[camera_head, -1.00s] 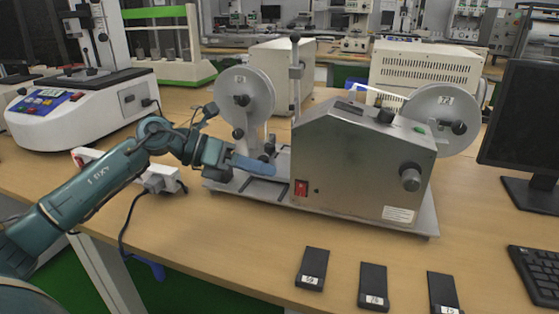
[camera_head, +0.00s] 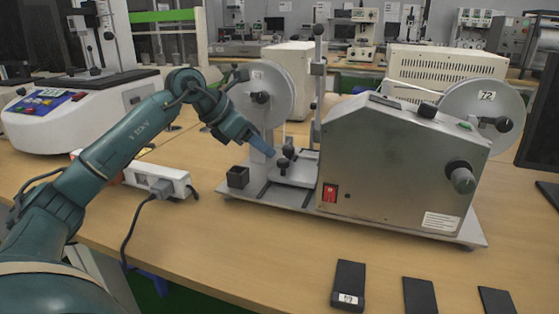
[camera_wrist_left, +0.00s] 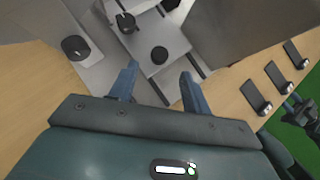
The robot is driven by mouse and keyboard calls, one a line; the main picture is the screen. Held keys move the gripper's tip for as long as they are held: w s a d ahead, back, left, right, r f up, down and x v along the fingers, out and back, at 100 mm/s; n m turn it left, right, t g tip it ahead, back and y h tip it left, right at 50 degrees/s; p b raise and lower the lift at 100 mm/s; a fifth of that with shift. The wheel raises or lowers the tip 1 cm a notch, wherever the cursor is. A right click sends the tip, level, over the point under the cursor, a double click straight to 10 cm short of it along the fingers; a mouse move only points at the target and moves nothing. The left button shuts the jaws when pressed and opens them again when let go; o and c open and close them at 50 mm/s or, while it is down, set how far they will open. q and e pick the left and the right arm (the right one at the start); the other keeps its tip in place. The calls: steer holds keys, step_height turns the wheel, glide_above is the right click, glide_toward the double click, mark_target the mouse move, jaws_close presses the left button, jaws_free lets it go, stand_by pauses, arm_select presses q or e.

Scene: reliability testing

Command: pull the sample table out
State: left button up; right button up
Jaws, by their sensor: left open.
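The sample table (camera_head: 300,177) is a small pale plate with black knobs, on the base left of the metal machine housing (camera_head: 395,165). My left gripper (camera_head: 268,148) points down and right, just left of and above the plate's knobs. In the left wrist view the gripper (camera_wrist_left: 160,71) is open, with nothing between its fingers. The plate (camera_wrist_left: 174,42) and a black knob (camera_wrist_left: 159,54) lie beyond the fingertips. I see no contact. A small part of what looks like my right arm shows at that view's right edge; its jaws are unclear.
A black block (camera_head: 238,177) sits at the base's left end. A vertical post (camera_head: 318,80) and a white reel (camera_head: 263,92) stand beside the plate. A power strip (camera_head: 160,180) is at left. Black blocks (camera_head: 348,286) lie at the front.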

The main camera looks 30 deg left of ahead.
mark_target(282, 160)
arm_select(q)
steer(key=x, duration=0.6)
steer(key=shift+w+d+f+b, duration=0.2)
steer(key=shift+f+b, duration=0.1)
steer(key=shift+b, duration=0.1)
jaws_close()
